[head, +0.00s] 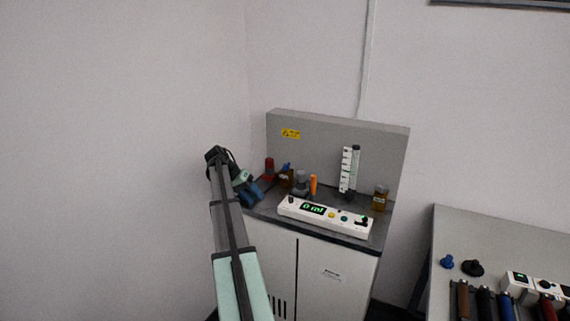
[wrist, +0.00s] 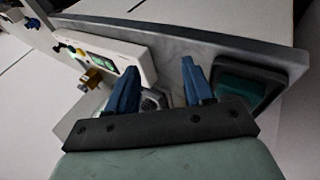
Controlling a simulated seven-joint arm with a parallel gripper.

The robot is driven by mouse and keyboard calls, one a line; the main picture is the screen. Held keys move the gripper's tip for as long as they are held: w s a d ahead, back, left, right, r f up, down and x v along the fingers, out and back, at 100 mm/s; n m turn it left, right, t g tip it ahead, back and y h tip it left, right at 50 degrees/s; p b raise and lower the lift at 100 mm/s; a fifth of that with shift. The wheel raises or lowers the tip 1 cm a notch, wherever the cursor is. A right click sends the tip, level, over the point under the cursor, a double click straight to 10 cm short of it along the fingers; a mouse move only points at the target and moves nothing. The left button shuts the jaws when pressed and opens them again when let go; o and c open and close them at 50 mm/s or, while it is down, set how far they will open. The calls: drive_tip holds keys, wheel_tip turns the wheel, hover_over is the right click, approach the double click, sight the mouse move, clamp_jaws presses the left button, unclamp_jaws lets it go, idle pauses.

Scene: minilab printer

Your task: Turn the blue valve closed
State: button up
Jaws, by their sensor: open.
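A small blue part (head: 286,167), which looks like the blue valve, shows at the back left of the cabinet top, partly hidden by a brown bottle (head: 287,179). Its handle angle is too small to tell. My gripper (head: 252,192) is at the cabinet's left edge, left of and nearer than this blue part, and apart from it in the picture. In the wrist view my gripper (wrist: 159,77) has its two blue fingers spread, with nothing clearly held. A grey part shows low between them. I cannot make out the valve for certain in the wrist view.
A white control panel (head: 325,217) with a green display lies along the cabinet front. A red-topped item (head: 269,168), an orange item (head: 313,185) and an amber bottle (head: 380,198) stand behind it. A grey back panel (head: 330,140) closes the rear. A tool table (head: 480,240) is at right.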

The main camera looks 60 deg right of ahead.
sight(285, 165)
drive_tip(key=w+d+r+m+t, duration=0.1)
drive_tip(key=d+r+m+t, duration=0.1)
drive_tip(key=d+r+m, duration=0.55)
drive_tip(key=w+d+r+m+t, duration=0.1)
drive_tip(key=w+d+r+m, duration=0.1)
drive_tip(key=d+r, duration=0.9)
drive_tip(key=shift+m+t, duration=0.25)
drive_tip(key=shift+t, duration=0.05)
drive_tip(key=x, duration=0.5)
drive_tip(key=d+x, duration=0.1)
drive_tip(key=x, duration=0.5)
drive_tip(key=d+x, duration=0.1)
drive_tip(key=x, duration=0.5)
drive_tip(key=shift+w+d, duration=0.1)
drive_tip(key=shift+w, duration=0.2)
drive_tip(key=shift+c, duration=0.5)
clamp_jaws()
